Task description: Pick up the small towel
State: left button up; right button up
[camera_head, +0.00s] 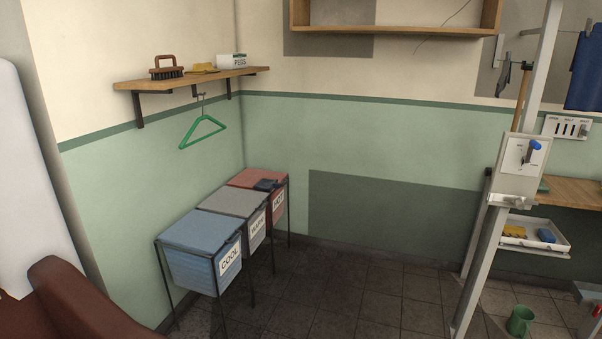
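No cloth in view can be told for sure as the small towel. A blue cloth (585,72) hangs from a line at the upper right, cut off by the picture edge. A small dark item (503,78) hangs by a peg left of it. A small dark bundle (266,185) lies on the lid of the red bin (246,178); I cannot tell whether it is cloth. Neither of my grippers is in view.
A grey bin (233,202) and a blue bin (201,232) stand by the left wall. A metal post (482,265) and green mug (520,321) are at right. A reddish-brown shape (85,300) fills the lower left. The middle floor is clear.

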aim_at(266, 184)
jog(key=i+l+z, duration=0.3)
jog(key=i, duration=0.65)
jog(key=i+z, duration=0.3)
jog(key=i, duration=0.6)
